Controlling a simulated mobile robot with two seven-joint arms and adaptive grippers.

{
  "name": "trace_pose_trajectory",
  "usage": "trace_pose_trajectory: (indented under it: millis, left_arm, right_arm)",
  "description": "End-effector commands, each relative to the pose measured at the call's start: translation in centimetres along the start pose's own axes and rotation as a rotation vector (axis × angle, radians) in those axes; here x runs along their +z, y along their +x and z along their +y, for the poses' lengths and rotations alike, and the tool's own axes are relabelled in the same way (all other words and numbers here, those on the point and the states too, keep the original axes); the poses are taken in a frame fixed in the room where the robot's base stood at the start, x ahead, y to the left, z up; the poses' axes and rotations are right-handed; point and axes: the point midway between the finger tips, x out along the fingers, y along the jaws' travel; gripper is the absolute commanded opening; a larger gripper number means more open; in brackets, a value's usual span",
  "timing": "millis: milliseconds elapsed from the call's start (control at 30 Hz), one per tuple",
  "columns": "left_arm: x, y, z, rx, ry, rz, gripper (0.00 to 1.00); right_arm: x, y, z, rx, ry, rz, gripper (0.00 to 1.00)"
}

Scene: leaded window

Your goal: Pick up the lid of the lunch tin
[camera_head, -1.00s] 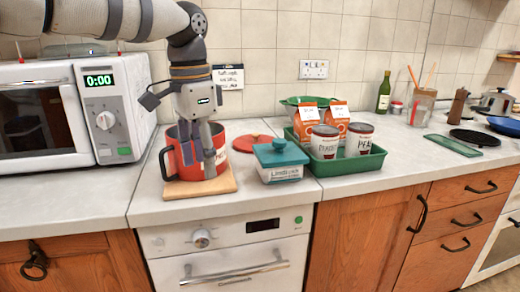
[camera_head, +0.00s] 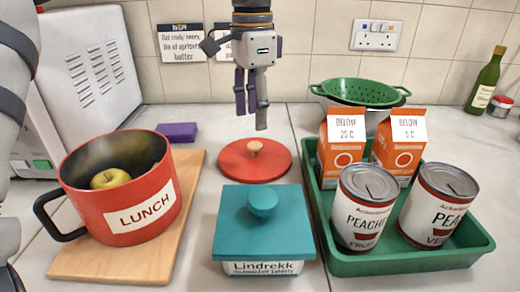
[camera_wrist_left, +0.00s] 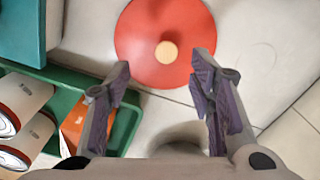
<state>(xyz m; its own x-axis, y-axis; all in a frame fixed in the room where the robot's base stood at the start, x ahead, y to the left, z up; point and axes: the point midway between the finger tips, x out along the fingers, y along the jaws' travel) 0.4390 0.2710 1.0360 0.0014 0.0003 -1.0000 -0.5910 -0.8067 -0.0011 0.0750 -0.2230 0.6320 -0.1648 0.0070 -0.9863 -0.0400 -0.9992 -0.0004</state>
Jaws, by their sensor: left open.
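The lunch tin (camera_head: 120,190) is a red pot labelled LUNCH on a wooden board, open at the top with a yellow-green apple (camera_head: 110,178) inside. Its red round lid (camera_head: 240,166) with a pale wooden knob (camera_head: 254,147) lies flat on the counter to its right, behind a teal-lidded box. My left gripper (camera_head: 252,108) points down above and slightly behind the lid, apart from it. It also shows in the left wrist view (camera_wrist_left: 160,90), where its fingers are spread and empty, with the lid (camera_wrist_left: 140,35) beyond the fingertips. My right gripper is not in view.
The teal-lidded Lindrekk box (camera_head: 265,222) stands in front of the lid. A green tray (camera_head: 420,262) with cans and orange cartons is to the right. A wooden board (camera_head: 125,262) lies under the tin; a purple block (camera_head: 177,132) lies behind it. A green colander (camera_head: 358,92) stands behind the tray.

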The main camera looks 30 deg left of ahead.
Motion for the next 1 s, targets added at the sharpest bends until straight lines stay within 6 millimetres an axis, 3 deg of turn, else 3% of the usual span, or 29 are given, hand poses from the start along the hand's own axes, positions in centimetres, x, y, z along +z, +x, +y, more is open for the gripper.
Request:
trace_pose_trajectory:
  millis: [400,667,900,1000]
  left_arm:
    - [-0.3,6.8,-0.7,0.002,0.001,-0.001,0.49]
    - [-0.4,7.4,-0.7,-0.001,-0.001,0.003,0.49]
    - [-0.3,7.4,-0.7,-0.001,0.0,0.002,0.0]
    - [-0.4,7.4,-0.7,-0.001,0.0,0.002,0.0]
  right_arm:
    - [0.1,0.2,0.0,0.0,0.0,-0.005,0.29]
    - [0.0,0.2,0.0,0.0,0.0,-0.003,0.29]
    - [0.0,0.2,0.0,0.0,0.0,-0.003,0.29]
    - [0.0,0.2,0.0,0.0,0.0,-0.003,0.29]
